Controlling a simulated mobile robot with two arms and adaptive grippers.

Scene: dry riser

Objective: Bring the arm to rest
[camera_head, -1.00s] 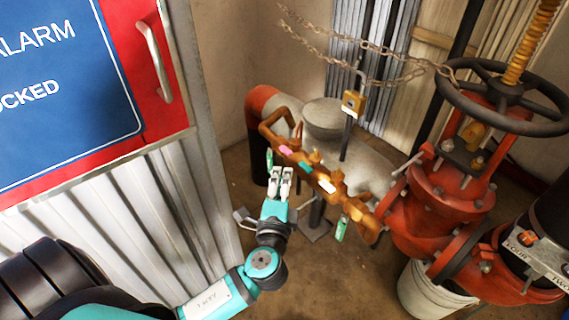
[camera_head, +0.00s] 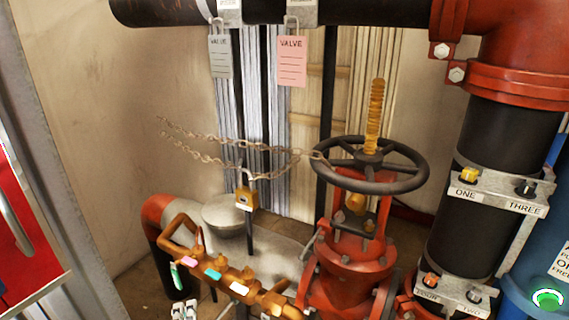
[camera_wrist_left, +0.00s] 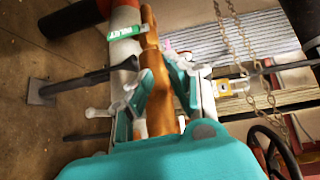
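My left gripper (camera_head: 184,311) shows only by its pale fingertips at the bottom edge of the head view, just below the brass manifold (camera_head: 236,279). In the left wrist view the fingers of this gripper (camera_wrist_left: 160,95) stand apart. The brass manifold (camera_wrist_left: 158,85) runs up between them in the picture; I cannot tell whether they touch it. A green tag (camera_wrist_left: 127,33) hangs near the manifold's far end. Most of my left arm is outside the head view. My right gripper is in neither view.
A red valve with a black handwheel (camera_head: 372,165) stands right of the manifold. A chain (camera_head: 225,160) with a brass padlock (camera_head: 246,198) hangs behind. Black and red pipes (camera_head: 470,170) fill the right side. A red cabinet (camera_head: 14,225) is at the left edge.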

